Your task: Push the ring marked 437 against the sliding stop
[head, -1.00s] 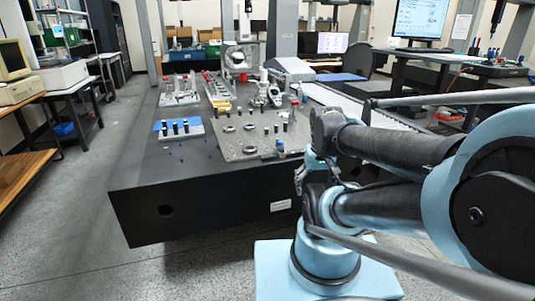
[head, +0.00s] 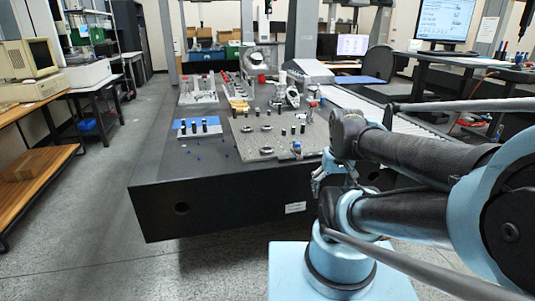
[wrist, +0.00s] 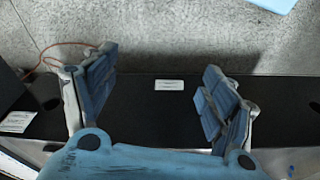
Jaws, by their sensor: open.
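Several metal rings lie flat on the grey perforated plate (head: 240,140) on the black table; one ring (head: 266,150) is near the plate's front edge and another ring (head: 247,129) is farther back. I cannot read any number on them, so I cannot tell which is 437. A small blue and grey fixture (head: 296,149) stands at the plate's front right; I cannot tell if it is the sliding stop. My gripper (head: 322,178) hangs by the table's front side, right of the plate. In the wrist view my gripper (wrist: 158,98) is open and empty, its fingers wide apart.
Racks of parts (head: 198,90) and a white robot-like device (head: 257,57) stand farther back. The black table front (head: 230,205) faces me. Floor is open at left.

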